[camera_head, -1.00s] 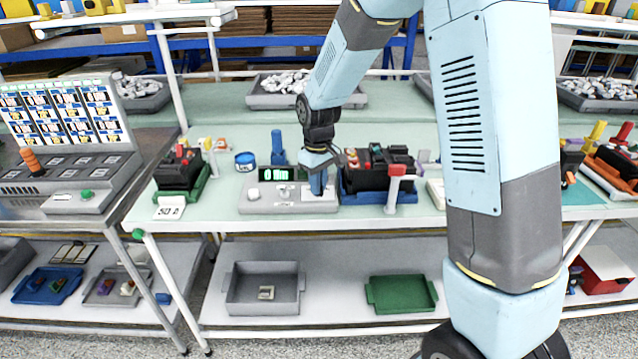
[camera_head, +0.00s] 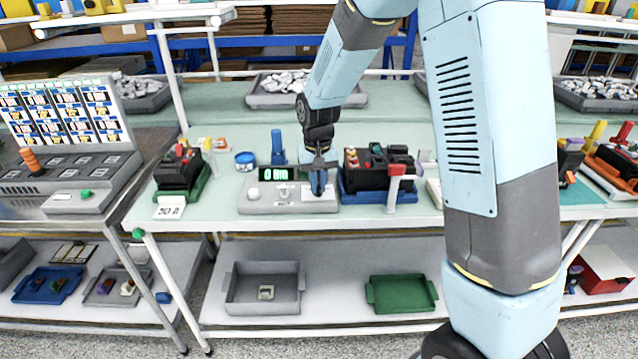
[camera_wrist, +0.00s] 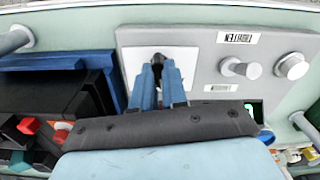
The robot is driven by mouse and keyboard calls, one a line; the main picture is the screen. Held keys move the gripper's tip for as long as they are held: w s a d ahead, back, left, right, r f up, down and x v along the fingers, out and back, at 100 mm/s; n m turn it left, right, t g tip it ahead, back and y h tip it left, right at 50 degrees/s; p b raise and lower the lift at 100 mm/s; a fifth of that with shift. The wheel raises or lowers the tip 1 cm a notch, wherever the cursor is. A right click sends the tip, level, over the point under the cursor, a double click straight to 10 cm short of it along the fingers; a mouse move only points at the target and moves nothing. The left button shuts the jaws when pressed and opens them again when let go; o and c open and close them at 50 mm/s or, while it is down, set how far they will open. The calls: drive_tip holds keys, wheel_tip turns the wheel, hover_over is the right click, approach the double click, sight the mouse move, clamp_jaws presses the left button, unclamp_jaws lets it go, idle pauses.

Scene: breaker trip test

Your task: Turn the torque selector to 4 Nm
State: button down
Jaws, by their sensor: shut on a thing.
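The grey test unit (camera_head: 255,205) stands on the pale green bench, with a small display (camera_head: 276,174) that seems to read 0 Nm. In the wrist view the unit's panel (camera_wrist: 205,85) carries a white square plate (camera_wrist: 183,60) with a small dark knob (camera_wrist: 158,59), probably the torque selector. My gripper (camera_wrist: 160,72) is shut on this dark knob, its blue fingers on either side. The fingers hide most of the knob and any scale marks. In the head view my gripper (camera_head: 318,190) is over the right end of the unit.
Two round grey knobs (camera_wrist: 232,67) (camera_wrist: 291,66) stand on the same panel. A black breaker (camera_head: 380,172) in a blue tray (camera_head: 365,198) is close to the unit's right. A blue upright post (camera_head: 277,148) is behind it. A blue round tin (camera_head: 245,161) is to the left.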

drive_tip(key=shift+m, duration=0.8)
drive_tip(key=c, duration=1.2)
unclamp_jaws()
drive_tip(key=shift+o, duration=0.2)
wheel_tip(320, 180, up, 14)
drive_tip(key=shift+f, duration=0.15)
